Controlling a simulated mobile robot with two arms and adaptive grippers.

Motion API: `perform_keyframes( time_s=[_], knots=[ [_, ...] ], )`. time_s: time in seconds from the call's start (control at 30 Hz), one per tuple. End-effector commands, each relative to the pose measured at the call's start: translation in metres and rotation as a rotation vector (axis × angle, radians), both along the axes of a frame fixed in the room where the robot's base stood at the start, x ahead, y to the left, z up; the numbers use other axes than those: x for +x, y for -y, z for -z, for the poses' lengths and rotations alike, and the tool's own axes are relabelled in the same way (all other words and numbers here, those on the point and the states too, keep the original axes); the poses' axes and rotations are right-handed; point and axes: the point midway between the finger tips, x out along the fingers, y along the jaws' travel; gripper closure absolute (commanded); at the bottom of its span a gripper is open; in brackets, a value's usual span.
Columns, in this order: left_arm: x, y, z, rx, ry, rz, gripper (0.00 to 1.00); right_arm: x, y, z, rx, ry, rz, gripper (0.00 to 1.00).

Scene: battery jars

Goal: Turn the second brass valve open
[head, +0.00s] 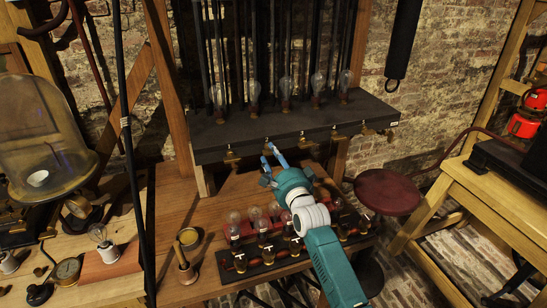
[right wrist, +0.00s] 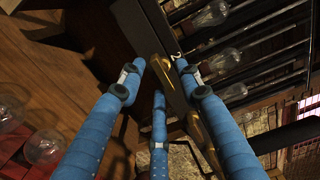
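A row of brass valves sits along the front edge of the dark shelf (head: 290,128). The leftmost valve (head: 231,160) shows clear of my arm. My right gripper (head: 271,160), with blue fingers, is at the shelf's front edge just right of it and covers the second valve's place. In the right wrist view, the blue fingers (right wrist: 160,75) are spread apart. A brass valve handle (right wrist: 160,69) shows between their tips, with a pale mark beside it. I cannot tell whether any finger touches it. Another brass piece (right wrist: 203,138) lies lower right. My left gripper is out of view.
Several glass bulbs (head: 254,92) stand on the shelf among dark rods. Below my right arm, a rack of jars (head: 265,268) stands on the wooden bench (head: 190,210). A round red stool (head: 387,192) is at right. A glass dome (head: 40,125) is at left.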

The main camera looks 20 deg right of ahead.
Motion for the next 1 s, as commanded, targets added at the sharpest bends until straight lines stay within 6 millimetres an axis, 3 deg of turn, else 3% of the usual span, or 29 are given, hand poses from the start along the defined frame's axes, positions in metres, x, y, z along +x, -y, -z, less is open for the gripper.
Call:
perform_keyframes(
  time_s=[0.07,0.2,0.23,0.67,1.0],
  knots=[
    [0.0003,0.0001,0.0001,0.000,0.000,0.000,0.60,-0.0001,0.0001,0.0000,0.000,0.000,0.000,0.70],
    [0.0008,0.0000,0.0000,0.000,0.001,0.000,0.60,-0.0002,0.0002,0.0000,-0.001,0.000,0.000,0.97],
    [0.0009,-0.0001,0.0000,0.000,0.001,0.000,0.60,-0.0003,0.0002,0.0001,-0.001,0.000,0.000,1.00],
    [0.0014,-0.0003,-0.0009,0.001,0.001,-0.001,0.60,-0.0003,0.0006,0.0005,-0.059,0.001,0.000,1.00],
    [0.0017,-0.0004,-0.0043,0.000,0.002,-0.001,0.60,-0.0002,0.0019,0.0004,-0.310,0.009,0.001,1.00]
  ],
)
